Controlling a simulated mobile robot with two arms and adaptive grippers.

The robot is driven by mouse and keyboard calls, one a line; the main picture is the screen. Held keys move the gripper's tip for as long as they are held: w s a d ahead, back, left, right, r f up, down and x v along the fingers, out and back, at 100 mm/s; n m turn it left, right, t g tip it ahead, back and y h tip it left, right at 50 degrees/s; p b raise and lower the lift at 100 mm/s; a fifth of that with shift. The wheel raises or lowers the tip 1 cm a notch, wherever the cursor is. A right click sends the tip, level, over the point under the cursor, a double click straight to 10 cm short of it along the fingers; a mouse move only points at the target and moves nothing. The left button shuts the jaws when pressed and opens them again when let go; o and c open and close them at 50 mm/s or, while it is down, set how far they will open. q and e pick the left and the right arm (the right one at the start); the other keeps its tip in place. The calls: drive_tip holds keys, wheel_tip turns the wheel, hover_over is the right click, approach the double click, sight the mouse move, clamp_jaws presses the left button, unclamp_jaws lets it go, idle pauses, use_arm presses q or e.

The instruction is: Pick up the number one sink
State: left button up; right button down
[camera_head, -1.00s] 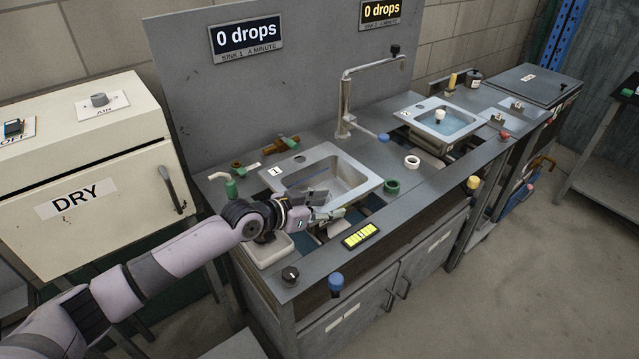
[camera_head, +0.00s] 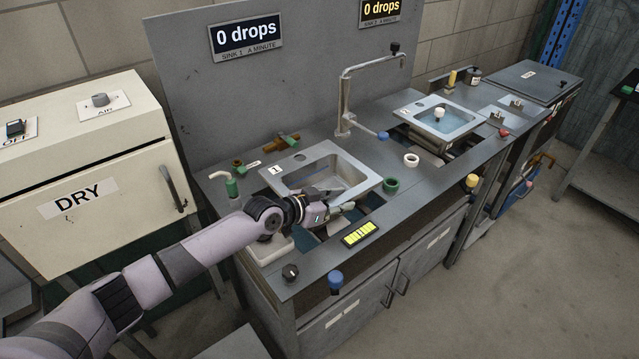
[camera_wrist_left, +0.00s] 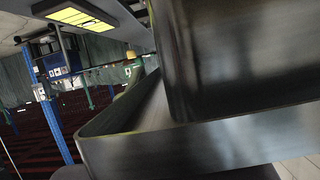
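The number one sink (camera_head: 369,180) is a grey metal basin with a white "1" label on its left rim, set in the left part of the counter. My left gripper (camera_head: 344,209) is at its front edge, close against or just under the rim. Whether the fingers touch the rim or are closed on it cannot be told. In the left wrist view, dark metal walls (camera_wrist_left: 240,70) fill the right side very near the camera; the fingertips cannot be made out there. My right gripper is not in view.
A tall faucet (camera_head: 345,100) stands behind the sink's right side. A green ring (camera_head: 390,186), a white ring (camera_head: 411,160) and a yellow display (camera_head: 360,233) lie nearby. The second sink (camera_head: 461,131) is farther right. The dryer (camera_head: 85,170) stands left.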

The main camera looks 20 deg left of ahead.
use_arm(q)
clamp_jaws()
idle(0.5)
drive_tip(key=shift+w+r, duration=0.15)
drive_tip(key=shift+r, duration=0.1)
